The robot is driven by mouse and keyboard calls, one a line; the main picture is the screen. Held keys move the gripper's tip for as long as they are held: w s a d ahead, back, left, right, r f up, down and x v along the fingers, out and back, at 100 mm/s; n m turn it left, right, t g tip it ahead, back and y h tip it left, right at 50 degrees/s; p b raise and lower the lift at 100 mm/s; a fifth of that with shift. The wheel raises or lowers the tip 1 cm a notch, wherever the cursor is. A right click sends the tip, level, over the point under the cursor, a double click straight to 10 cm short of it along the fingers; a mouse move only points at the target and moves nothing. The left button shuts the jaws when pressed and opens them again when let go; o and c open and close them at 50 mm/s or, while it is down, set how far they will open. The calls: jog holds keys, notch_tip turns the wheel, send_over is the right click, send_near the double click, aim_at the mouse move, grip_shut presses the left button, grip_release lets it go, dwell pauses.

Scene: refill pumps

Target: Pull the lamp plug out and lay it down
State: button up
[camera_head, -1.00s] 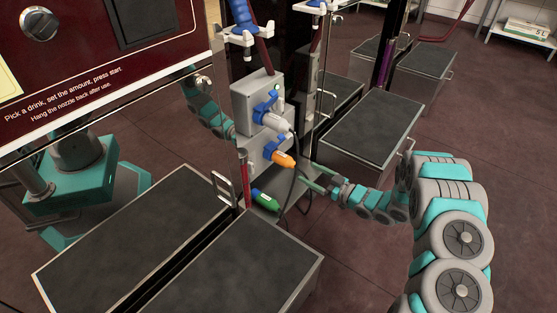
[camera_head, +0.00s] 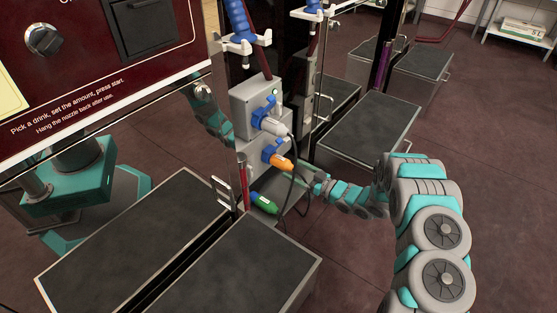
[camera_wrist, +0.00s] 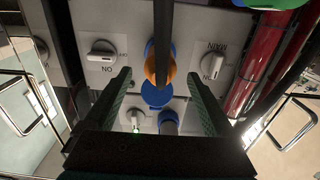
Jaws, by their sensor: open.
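An orange plug (camera_head: 280,161) sits in the lower blue-lidded socket (camera_head: 270,147) of the grey boxes, its dark cable hanging from its back. A pale grey plug (camera_head: 274,127) sits in the upper socket (camera_head: 263,109). I cannot read which is the lamp plug. My gripper (camera_head: 304,172) is at the orange plug's cable end, partly hidden by cables. In the wrist view my open fingers (camera_wrist: 160,78) stand either side of the orange plug (camera_wrist: 168,72), with gaps at both sides. The grey plug (camera_wrist: 169,122) shows lower there.
A green plug (camera_head: 265,203) lies below the sockets. Switch knobs (camera_wrist: 103,55) flank the orange plug. A red pipe (camera_wrist: 262,60) runs close by on the right in the wrist view. Dark-topped low boxes (camera_head: 240,265) stand in front; reflective panels are around.

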jog(key=shift+x, duration=1.65)
jog(key=shift+f, duration=0.1)
jog(key=shift+b, duration=0.3)
jog(key=shift+c, duration=0.2)
grip_shut()
dwell(0.4)
jog(key=shift+s+d, duration=0.1)
jog(key=shift+d, duration=0.05)
jog(key=shift+b+v, duration=1.1)
jog(key=shift+v, duration=1.75)
